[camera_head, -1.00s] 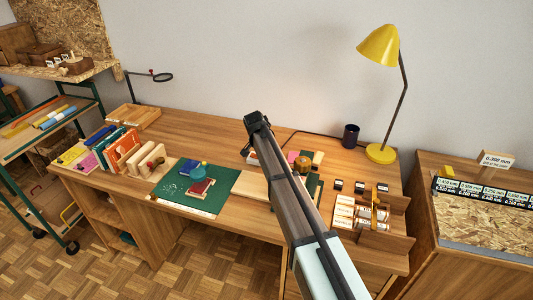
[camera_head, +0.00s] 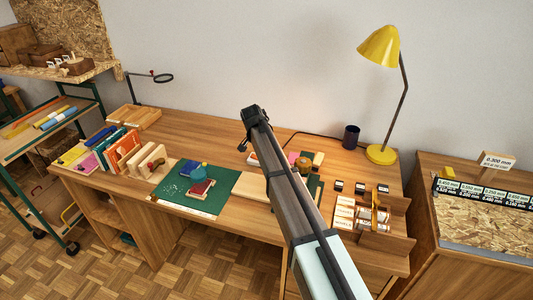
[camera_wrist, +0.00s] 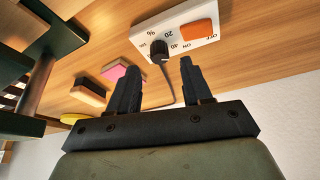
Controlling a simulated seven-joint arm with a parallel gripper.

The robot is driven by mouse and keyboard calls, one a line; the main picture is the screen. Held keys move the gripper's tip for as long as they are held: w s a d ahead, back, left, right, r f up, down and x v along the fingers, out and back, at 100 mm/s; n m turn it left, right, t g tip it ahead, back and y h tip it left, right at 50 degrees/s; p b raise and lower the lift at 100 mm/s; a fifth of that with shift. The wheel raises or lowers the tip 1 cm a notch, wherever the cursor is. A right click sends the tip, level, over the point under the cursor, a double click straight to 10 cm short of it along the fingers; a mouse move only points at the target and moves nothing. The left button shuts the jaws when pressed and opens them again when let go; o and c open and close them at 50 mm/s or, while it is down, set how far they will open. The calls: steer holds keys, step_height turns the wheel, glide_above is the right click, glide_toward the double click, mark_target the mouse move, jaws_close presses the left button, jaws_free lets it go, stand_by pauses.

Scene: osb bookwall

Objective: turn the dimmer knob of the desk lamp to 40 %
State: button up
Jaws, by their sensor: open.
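The yellow desk lamp (camera_head: 379,47) stands at the back right of the desk, its round base (camera_head: 381,154) on the wood. In the wrist view, the white dimmer box (camera_wrist: 148,26) carries a black knob (camera_wrist: 158,51), an orange switch (camera_wrist: 199,31) and printed numbers, 20 and 40 among them. A cable runs from the box. My gripper (camera_wrist: 160,67) is open and empty. The knob appears between and beyond the fingertips, with no contact visible. I cannot read the knob's pointer. In the head view, my gripper (camera_head: 251,114) is above the desk, and my arm covers part of the desk below.
A wooden rack (camera_head: 371,218) is at the desk's right. In the wrist view, a pink block (camera_wrist: 122,75) and a dark-topped block (camera_wrist: 89,94) are near the box.

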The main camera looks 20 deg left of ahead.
steer(key=v, duration=1)
